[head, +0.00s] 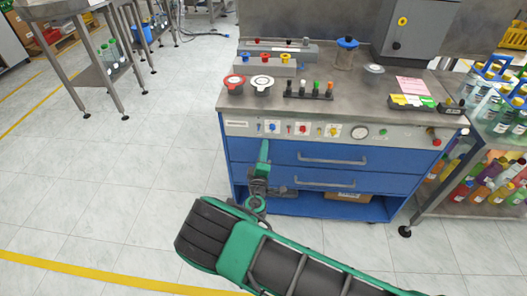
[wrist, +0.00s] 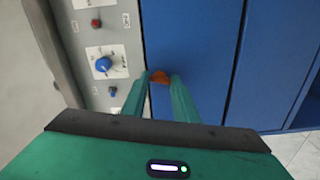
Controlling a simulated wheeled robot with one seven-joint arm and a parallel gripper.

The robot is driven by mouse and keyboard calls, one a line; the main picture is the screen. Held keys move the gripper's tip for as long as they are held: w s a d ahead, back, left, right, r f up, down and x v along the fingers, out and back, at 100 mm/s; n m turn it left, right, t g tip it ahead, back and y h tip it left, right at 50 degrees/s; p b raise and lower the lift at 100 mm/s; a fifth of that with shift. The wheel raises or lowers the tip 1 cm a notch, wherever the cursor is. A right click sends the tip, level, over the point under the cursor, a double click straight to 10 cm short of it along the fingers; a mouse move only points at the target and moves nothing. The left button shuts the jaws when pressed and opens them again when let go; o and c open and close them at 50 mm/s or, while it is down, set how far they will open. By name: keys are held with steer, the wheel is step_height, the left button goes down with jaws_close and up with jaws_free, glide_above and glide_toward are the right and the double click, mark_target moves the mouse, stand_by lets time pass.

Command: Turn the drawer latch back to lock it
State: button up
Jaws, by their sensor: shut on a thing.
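The blue upper drawer (head: 352,150) is in the front of the workbench, under the grey control panel, and looks closed. In the wrist view the drawer front (wrist: 185,40) fills the middle, with a dark gap beside the drawer below. The drawer latch (wrist: 159,76) is a small orange-brown piece on the drawer front near the panel's edge. My gripper (wrist: 160,80) is shut on the latch, its two green fingertips on either side. In the head view my gripper (head: 263,150) is at the drawer's upper left and hides the latch. The latch's exact angle is unclear.
A blue knob (wrist: 104,64) and a red knob (wrist: 96,23) stick out of the panel close to my fingers. The drawer handle (head: 333,160) is to the right. An open shelf with a cardboard box (head: 348,197) is below. Floor in front is clear.

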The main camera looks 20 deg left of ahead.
steer(key=shift+s+a+f+n, duration=0.1)
steer(key=shift+a+n, duration=0.05)
steer(key=shift+n, duration=0.45)
steer(key=shift+s+a+n, duration=0.1)
steer(key=shift+n, duration=0.5)
steer(key=o, duration=1.1)
steer(key=shift+c, duration=0.2)
steer(key=shift+w+d, duration=0.1)
steer(key=v, duration=1)
steer(key=shift+s+d, duration=0.2)
steer(key=shift+s, duration=0.1)
